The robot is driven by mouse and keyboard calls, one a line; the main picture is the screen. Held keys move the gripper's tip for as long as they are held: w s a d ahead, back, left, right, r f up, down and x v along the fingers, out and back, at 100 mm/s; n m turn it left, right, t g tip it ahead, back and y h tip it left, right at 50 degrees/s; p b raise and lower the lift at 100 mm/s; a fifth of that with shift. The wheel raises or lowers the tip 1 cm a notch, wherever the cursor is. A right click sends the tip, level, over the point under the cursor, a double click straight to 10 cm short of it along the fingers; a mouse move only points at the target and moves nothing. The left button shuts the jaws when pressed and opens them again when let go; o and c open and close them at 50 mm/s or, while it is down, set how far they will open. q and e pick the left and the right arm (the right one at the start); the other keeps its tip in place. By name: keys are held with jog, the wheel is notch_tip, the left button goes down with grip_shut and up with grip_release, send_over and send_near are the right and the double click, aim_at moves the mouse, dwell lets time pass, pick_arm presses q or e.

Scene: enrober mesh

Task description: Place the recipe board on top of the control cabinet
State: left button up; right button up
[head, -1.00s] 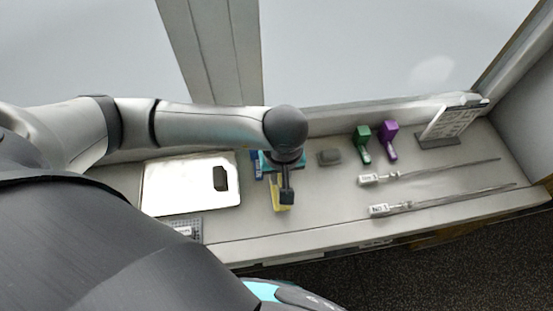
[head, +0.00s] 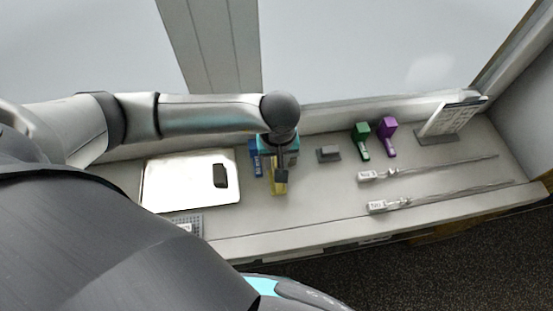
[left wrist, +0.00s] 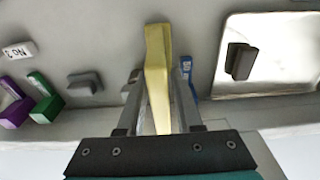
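A panel with printed writing (head: 452,117) stands tilted on a dark base at the back right of the counter; it may be the recipe board, but I cannot read it. I cannot make out a control cabinet. My left gripper (head: 281,178) points down over a yellow tool (head: 275,188) at the middle of the counter. In the left wrist view its fingers (left wrist: 158,95) are apart, one on each side of the yellow tool (left wrist: 157,60), with gaps showing. My right gripper is not in view.
A pale plate with a dark block (head: 160,190) lies left of the gripper. A blue tool (head: 256,158) is close beside it. A grey block (head: 329,154), green (head: 361,140) and purple (head: 387,137) tools and two labelled rods (head: 430,170) lie to the right.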

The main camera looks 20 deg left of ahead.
pick_arm(q)
jog(key=shift+o, duration=1)
jog(key=shift+r, duration=0.1)
